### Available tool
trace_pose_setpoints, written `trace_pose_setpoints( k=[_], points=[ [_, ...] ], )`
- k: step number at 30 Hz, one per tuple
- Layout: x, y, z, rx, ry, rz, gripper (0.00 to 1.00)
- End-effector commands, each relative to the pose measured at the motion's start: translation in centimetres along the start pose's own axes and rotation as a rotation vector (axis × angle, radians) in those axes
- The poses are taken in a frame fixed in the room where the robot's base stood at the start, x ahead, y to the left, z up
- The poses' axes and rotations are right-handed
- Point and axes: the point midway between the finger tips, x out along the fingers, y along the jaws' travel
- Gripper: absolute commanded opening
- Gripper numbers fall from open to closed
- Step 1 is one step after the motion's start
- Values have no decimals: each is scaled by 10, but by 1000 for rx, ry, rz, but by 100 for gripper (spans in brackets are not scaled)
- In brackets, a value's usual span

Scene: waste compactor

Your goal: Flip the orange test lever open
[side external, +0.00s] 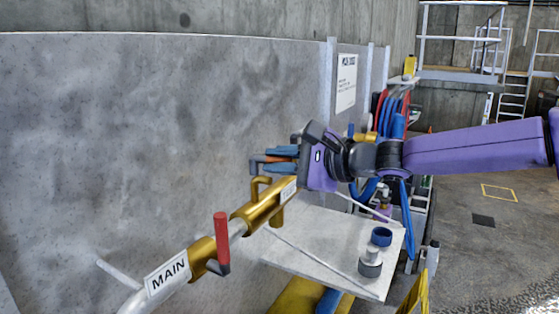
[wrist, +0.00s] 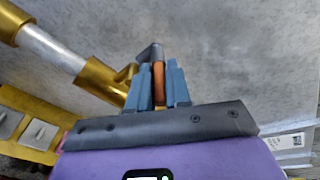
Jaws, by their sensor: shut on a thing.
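The orange test lever (wrist: 158,82) is between the blue fingers of my gripper (wrist: 158,88) in the wrist view, with its dark elbow end (wrist: 150,53) showing beyond the fingertips. In the side view my gripper (side external: 282,158) is shut on the lever, and only a small orange part (side external: 270,158) shows beside the blue fingers. The lever sits by the brass valve body (side external: 268,206) on the pipe. A label (side external: 288,191) on that valve is too small to read surely. How the lever joins the valve is partly hidden.
A red lever (side external: 221,238) stands upright on the pipe by the MAIN label (side external: 167,273). A grey shelf (side external: 325,262) below my gripper carries blue and grey knobs (side external: 371,262). A concrete wall (side external: 130,130) lies behind the pipe. Blue and red hoses (side external: 392,112) hang behind my wrist.

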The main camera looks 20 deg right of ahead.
Motion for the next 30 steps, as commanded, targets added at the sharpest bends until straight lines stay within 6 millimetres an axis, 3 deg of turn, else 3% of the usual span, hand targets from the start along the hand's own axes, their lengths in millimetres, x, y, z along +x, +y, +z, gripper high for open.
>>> trace_pose_setpoints(
  k=[6,7,9,20,30],
  points=[
    [0,0,-2,1,3,0,0],
    [0,0,-2,1,3,0,25],
    [0,0,-2,1,3,0,40],
    [0,0,-1,-3,-7,6,40],
    [3,-4,-7,-32,-121,75,40]
  ],
)
